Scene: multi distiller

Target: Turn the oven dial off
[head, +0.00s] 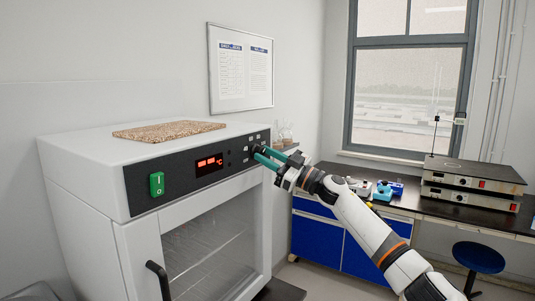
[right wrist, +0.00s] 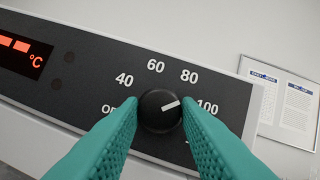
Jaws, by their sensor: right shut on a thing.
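The oven (head: 85,160) is a white box with a dark control panel (head: 190,172) on its front. In the right wrist view its black round dial (right wrist: 160,111) sits on the panel, with its white mark pointing right and slightly up, near the 100 label. An "OF…" label (right wrist: 108,110) at the dial's left is partly covered by a finger. My right gripper (head: 262,156) is at the panel's right end. Its two green fingers are shut on the dial's left and right sides, as the wrist view (right wrist: 160,118) shows. My left gripper is out of view.
A green power switch (head: 157,184) and a lit red display (head: 210,164) are on the panel. A cork-like mat (head: 169,131) lies on the oven's top. A dark bench (head: 400,200) with instruments (head: 472,183) and a blue stool (head: 478,257) stand to the right.

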